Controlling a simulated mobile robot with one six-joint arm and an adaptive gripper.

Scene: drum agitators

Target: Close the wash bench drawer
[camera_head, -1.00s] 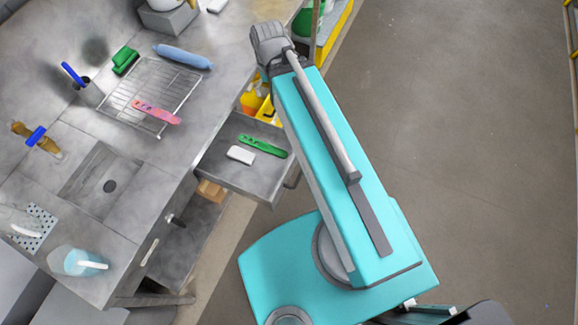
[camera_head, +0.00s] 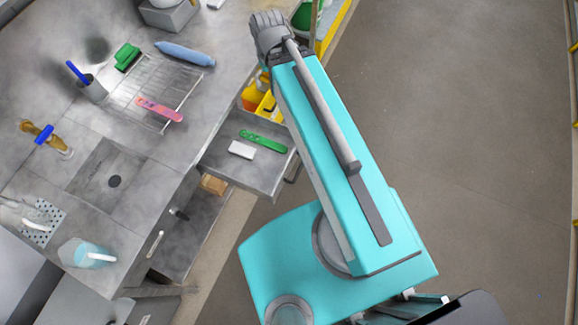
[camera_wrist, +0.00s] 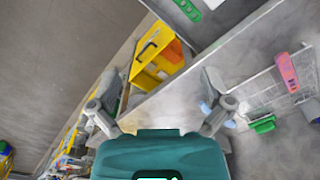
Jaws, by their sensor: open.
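The wash bench drawer (camera_head: 258,174) stands pulled out from the bench front in the head view. It holds a green strip-like item (camera_head: 263,141) and a white block (camera_head: 241,149). In the wrist view, part of the drawer (camera_wrist: 214,22) shows at the top edge with the green item (camera_wrist: 188,9) inside. My gripper (camera_wrist: 160,88) is open and empty above the bench edge, apart from the drawer. In the head view my arm reaches past the drawer's right side, and the fingers cannot be made out.
The steel wash bench (camera_head: 150,215) carries a wire rack (camera_head: 160,85) with a pink item (camera_head: 159,109), a blue bottle (camera_head: 185,54) and a sink. A yellow bin (camera_wrist: 158,58) stands beside the bench, beyond the drawer. The floor (camera_head: 460,120) to the right is clear.

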